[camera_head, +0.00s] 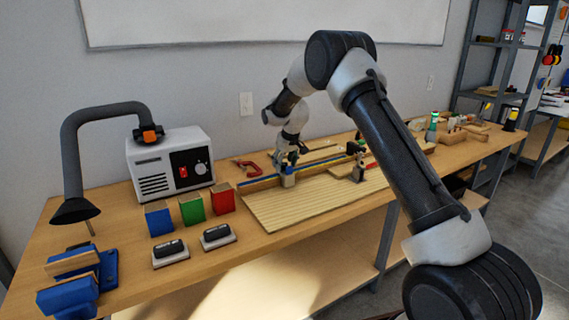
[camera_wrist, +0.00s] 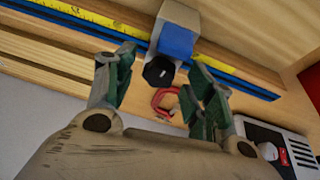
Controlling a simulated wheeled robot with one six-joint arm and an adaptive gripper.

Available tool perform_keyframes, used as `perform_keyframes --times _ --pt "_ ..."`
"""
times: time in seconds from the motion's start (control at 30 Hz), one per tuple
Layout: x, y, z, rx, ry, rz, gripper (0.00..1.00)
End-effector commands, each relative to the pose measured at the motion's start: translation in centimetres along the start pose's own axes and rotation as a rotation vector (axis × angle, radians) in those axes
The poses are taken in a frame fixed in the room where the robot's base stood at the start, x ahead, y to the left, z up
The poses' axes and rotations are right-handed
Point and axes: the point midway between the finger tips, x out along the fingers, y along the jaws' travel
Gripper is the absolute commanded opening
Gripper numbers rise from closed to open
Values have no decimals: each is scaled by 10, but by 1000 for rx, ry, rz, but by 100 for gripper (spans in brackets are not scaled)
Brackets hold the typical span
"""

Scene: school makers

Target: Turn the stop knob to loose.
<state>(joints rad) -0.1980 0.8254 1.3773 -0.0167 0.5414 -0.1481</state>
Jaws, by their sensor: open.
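The stop (camera_wrist: 178,38) is a grey block with a blue face, set on the fence by the yellow measuring tape. Its black knob (camera_wrist: 158,71) faces my camera in the wrist view. My gripper (camera_wrist: 161,66) is open, with one finger on each side of the knob in that picture; I see no clear contact. In the head view the stop (camera_head: 287,179) stands on the slatted board's back edge, below my gripper (camera_head: 287,161). The knob is not clear there, and no loose or tight marking can be read.
A red clamp (camera_wrist: 160,103) lies behind the fence, near the fingers in the wrist view. A white machine (camera_head: 171,160) stands to the left. Blue, green and red blocks (camera_head: 191,208) sit in front of it. The slatted board (camera_head: 310,200) is mostly clear.

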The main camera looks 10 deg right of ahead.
Motion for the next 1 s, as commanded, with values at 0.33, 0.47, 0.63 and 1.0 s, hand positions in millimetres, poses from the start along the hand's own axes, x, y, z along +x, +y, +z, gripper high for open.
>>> perform_keyframes --times 0.33,0.47,0.63,1.0 --pt "-66 0 -1 0 5 1 54" --pt "-92 0 0 0 2 0 54" --pt "-113 0 0 0 2 0 54" --pt "-118 0 0 0 0 0 48"
